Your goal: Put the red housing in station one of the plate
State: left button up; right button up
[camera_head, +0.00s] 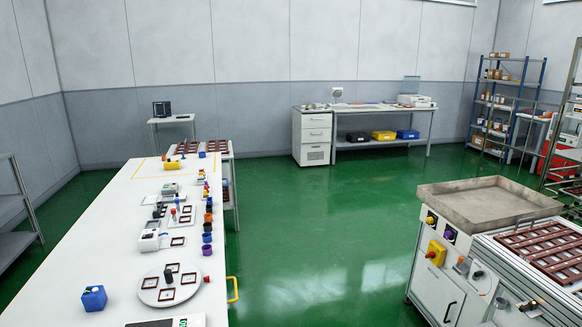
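A round pale plate (148,272) lies on the near part of the long white bench at the left. Several small dark-red square frames with pale middles sit on it, such as one red frame (151,282) at its left and one red frame (188,278) at its right. A dark upright piece (168,273) stands near its middle. These frames look like housings. I cannot read any station number or tell which spot is station one. Neither of my grippers is in view.
A blue box (94,298) stands left of the plate. Small devices and several coloured cups (207,238) line the white bench (110,235). At the right, a metal tray (487,203) and dark-red frames (541,246) top a machine. Green floor (310,240) between is clear.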

aim_at(188, 279)
jog(key=u, duration=0.6)
jog(key=i+l+u, duration=0.2)
jog(key=l, duration=0.15)
jog(key=i+l+u, duration=0.2)
jog(key=l, duration=0.15)
jog(key=i+l+u, duration=0.2)
jog(key=l, duration=0.2)
jog(key=l+u, duration=0.2)
jog(key=l, duration=0.2)
jog(key=i+l+u, duration=0.15)
jog(key=l, duration=0.25)
jog(key=i+l+u, duration=0.2)
jog(key=l, duration=1.15)
jog(key=i+l, duration=0.1)
jog(key=l, duration=0.8)
jog(key=i+u, duration=0.05)
